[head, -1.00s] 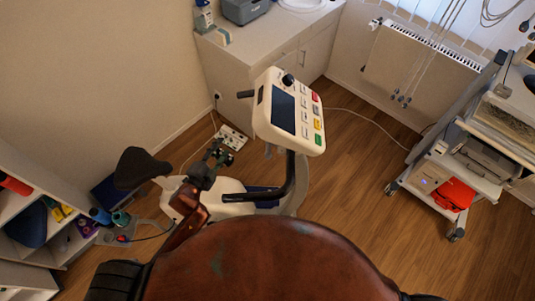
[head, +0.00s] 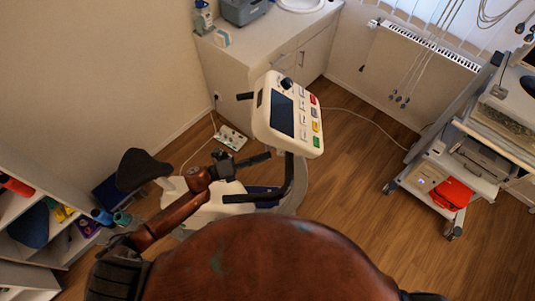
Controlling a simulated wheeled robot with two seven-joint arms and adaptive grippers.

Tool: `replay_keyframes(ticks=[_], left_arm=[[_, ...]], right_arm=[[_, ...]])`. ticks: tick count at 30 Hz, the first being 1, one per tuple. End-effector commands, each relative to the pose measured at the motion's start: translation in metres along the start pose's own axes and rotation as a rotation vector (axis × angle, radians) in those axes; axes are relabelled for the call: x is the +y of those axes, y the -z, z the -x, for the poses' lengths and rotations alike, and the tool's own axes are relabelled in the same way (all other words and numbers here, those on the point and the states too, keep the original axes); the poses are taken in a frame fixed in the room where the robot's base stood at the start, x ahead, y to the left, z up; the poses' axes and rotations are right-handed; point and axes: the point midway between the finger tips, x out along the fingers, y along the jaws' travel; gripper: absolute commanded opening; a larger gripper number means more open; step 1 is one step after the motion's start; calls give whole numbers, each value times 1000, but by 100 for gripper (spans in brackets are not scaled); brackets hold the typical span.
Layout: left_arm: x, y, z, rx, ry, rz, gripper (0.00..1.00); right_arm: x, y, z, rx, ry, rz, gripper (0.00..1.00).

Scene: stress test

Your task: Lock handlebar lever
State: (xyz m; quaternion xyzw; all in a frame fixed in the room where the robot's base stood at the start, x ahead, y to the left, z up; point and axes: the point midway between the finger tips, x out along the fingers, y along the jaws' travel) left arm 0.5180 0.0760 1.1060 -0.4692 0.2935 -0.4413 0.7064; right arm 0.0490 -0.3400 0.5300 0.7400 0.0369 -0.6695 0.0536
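The exercise bike has a white console (head: 287,115) with a dark screen and coloured buttons. Its black handlebar (head: 288,185) curves down below the console, with one grip end pointing left. A second black grip (head: 245,96) sticks out left of the console. I cannot make out a separate handlebar lever; it may be hidden behind the console or too small to see. My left gripper (head: 264,157) points right, just left of the handlebar post and above the lower grip, apparently apart from both. Whether its fingers are open or shut is unclear. My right gripper is out of view.
The bike's black saddle (head: 143,168) is left of my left forearm. A white cabinet (head: 262,55) stands behind the bike. An open shelf (head: 55,215) is at the left, and a wheeled cart (head: 470,165) at the right. The wooden floor between bike and cart is clear.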

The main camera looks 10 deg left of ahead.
Motion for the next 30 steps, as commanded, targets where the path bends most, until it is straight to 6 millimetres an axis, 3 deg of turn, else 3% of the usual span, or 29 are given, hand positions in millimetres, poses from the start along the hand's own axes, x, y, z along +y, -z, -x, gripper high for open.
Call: replay_keyframes(ticks=[6, 15, 30], left_arm=[[0, -1, -19, -1, -1, 2, 37], [1, 0, -21, -2, -1, 2, 37], [0, 0, -20, -2, 0, 2, 2]], right_arm=[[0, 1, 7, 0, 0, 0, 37], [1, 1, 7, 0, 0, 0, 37], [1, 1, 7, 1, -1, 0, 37]])
